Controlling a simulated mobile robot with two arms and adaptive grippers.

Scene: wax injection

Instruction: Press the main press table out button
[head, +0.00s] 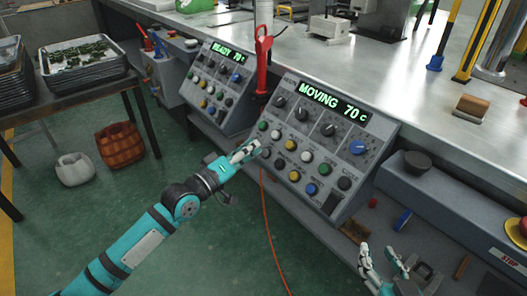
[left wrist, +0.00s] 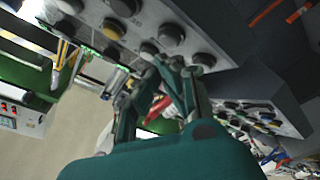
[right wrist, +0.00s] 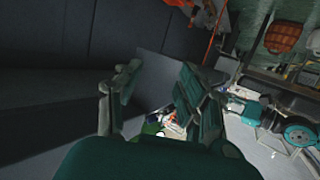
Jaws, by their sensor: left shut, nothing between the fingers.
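The near control panel (head: 318,130) shows "MOVING 70 c" in green on its display. Rows of knobs and coloured buttons cover its sloped face. The button labels are too small to read, so I cannot tell which one is the table out button. My left gripper (head: 256,148) is shut and empty, with its tips at the panel's left edge beside the lower-left buttons. In the left wrist view the fingertips (left wrist: 168,62) are close to dark round buttons (left wrist: 171,34); contact cannot be told. My right gripper (head: 385,262) is open and empty, low at the right of the panel.
A second panel (head: 217,85) reading "READY 70" stands to the left. A red-handled tool (head: 263,60) stands between the panels. A red cable (head: 270,235) hangs below. Trays (head: 85,75) and baskets (head: 120,145) are at left.

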